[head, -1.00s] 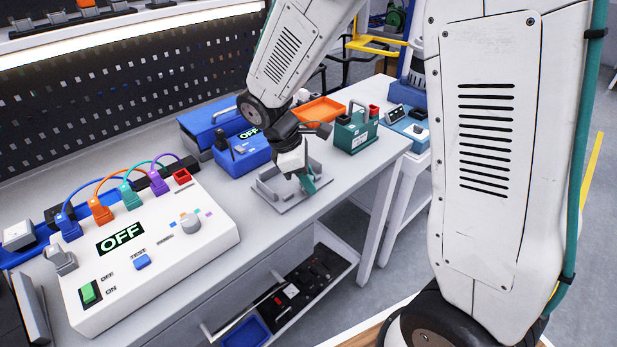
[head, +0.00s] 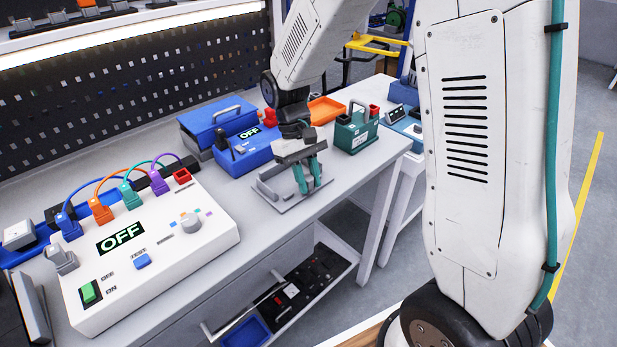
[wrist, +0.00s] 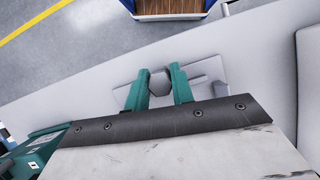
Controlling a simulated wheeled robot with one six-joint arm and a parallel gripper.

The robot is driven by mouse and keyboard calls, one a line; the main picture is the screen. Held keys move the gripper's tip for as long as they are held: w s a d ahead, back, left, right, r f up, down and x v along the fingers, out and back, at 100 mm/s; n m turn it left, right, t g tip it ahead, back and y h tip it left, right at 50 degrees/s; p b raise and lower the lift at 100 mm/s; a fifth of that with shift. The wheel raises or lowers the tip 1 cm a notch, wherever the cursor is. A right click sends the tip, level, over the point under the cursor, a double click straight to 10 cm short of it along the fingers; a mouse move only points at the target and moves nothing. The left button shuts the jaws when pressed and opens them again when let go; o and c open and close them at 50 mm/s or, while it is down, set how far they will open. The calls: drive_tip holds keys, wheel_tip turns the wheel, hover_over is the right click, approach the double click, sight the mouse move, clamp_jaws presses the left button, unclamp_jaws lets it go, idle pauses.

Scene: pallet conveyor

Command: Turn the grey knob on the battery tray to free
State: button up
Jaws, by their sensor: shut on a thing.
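The battery tray (head: 284,203) is a flat grey tray near the front edge of the workbench. My gripper (head: 309,190) with green fingers points down over it. In the wrist view, my gripper (wrist: 159,74) has one finger on each side of the grey knob (wrist: 158,86) and is shut on it. The tray (wrist: 207,72) shows around and beyond the fingers. In the head view the knob is hidden by the fingers and I cannot read its markings.
A white panel (head: 205,262) with an OFF display, colored plugs and a separate dial stands left on the bench. A blue unit (head: 236,160), orange tray (head: 325,108) and green case (head: 352,134) stand behind my gripper. An open drawer (head: 300,280) is below.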

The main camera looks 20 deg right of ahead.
drive_tip(key=shift+m+y, duration=0.9)
drive_tip(key=shift+m, duration=1.4)
drive_tip(key=o, duration=1)
drive_tip(key=v, duration=0.8)
